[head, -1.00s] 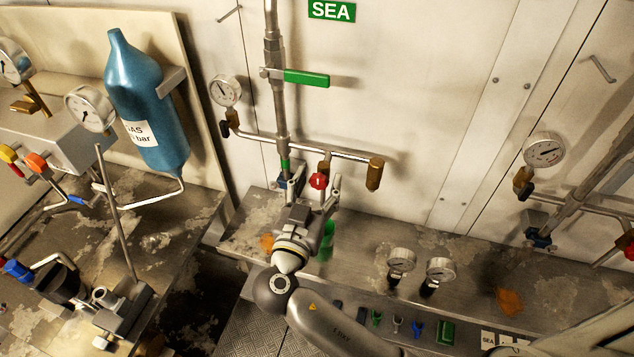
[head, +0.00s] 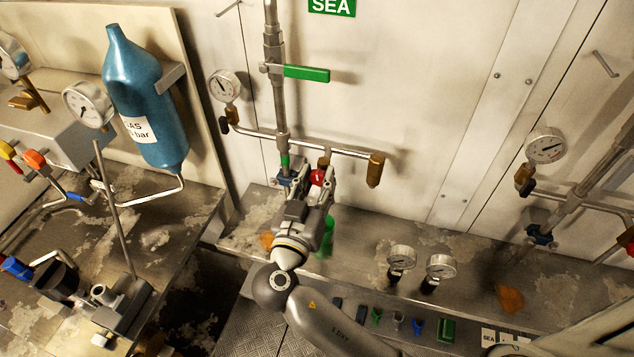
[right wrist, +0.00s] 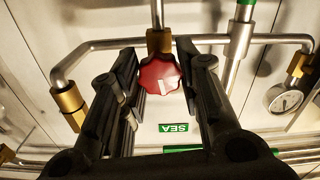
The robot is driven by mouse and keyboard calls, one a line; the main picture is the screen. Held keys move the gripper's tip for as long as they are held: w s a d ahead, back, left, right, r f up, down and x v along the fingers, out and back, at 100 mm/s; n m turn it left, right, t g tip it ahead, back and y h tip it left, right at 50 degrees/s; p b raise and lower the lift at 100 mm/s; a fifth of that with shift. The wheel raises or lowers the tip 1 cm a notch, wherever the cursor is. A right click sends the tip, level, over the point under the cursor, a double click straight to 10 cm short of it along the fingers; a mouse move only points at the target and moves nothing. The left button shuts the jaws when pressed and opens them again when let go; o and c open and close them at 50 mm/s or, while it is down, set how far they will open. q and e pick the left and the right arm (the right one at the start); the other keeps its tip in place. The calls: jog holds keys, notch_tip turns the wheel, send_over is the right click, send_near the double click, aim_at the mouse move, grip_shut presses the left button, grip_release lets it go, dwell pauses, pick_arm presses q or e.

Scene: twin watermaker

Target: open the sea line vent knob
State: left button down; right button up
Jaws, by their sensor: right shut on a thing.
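The red vent knob (head: 317,177) of the sea line sits under the horizontal pipe, below a brass fitting. In the right wrist view the red knob (right wrist: 160,75) has a scalloped rim and a white line on its face. My right gripper (head: 313,182) is at the knob, its two black fingers on either side of it and shut on it. The fingers cover part of its edges. My left gripper is not in view.
The sea line has a green-handled valve (head: 306,73), a gauge (head: 225,86) and a brass end fitting (head: 375,170). A green bottle-like thing (head: 326,238) stands close beside my right gripper. Two gauges (head: 401,258) stand on the worn bench to the right.

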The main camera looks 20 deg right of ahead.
jog(key=n, duration=0.2)
jog(key=shift+n, duration=1.2)
jog(key=n, duration=0.4)
jog(key=shift+r+n, duration=0.15)
jog(key=shift+n, duration=0.15)
jog(key=n+p, duration=0.2)
jog(key=n, duration=0.2)
jog(key=shift+n, duration=0.3)
jog(key=n+p, duration=0.3)
jog(key=n, duration=0.2)
jog(key=shift+n, duration=0.3)
jog(key=o, duration=1.1)
jog(key=shift+c, duration=0.2)
